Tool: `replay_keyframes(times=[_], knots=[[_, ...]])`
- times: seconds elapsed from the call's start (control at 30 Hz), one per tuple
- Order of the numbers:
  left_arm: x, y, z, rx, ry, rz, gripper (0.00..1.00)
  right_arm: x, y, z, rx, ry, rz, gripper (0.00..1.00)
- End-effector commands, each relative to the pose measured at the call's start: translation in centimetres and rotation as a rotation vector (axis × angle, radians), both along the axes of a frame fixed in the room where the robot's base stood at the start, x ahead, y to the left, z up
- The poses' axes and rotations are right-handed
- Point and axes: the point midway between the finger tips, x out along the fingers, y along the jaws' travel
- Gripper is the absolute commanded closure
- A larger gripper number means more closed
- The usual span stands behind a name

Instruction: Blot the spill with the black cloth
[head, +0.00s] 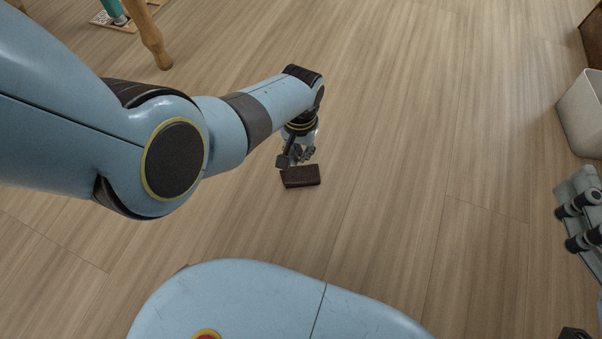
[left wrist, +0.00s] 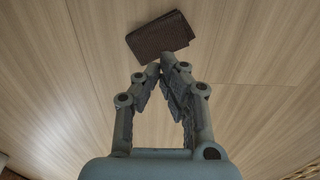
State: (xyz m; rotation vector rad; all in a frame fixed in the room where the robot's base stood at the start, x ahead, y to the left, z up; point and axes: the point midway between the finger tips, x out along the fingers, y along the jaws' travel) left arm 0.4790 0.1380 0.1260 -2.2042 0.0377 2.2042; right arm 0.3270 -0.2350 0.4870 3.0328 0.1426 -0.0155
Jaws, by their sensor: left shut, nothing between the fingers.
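A dark, folded cloth (head: 300,177), blackish brown in this light, lies on the wooden floor as a small flat block. It also shows at the top of the left wrist view (left wrist: 160,36). My left gripper (head: 298,160) points down just behind the cloth in the head view. Its fingertips (left wrist: 166,66) meet, with nothing between them, close to the cloth's edge; I cannot tell if they touch it. Part of what looks like my right gripper (head: 580,215) shows at the right edge, its fingertips not clear. I can make out no spill.
A pale bin (head: 582,112) stands at the right edge. A wooden leg (head: 150,38) and a small framed item on the floor (head: 118,22) are at the upper left. The floor (head: 420,130) right of the cloth is clear.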

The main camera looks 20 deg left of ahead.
Motion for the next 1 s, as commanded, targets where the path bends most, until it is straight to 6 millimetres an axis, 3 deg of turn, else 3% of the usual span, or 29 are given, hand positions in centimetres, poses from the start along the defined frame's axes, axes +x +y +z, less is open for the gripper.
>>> replay_keyframes(times=[1.0], knots=[[0.1, 0.0, 2.1, 0.000, -0.001, 0.000, 1.00, -4.0, -0.9, -6.9, -0.003, 0.366, -0.043, 0.20]])
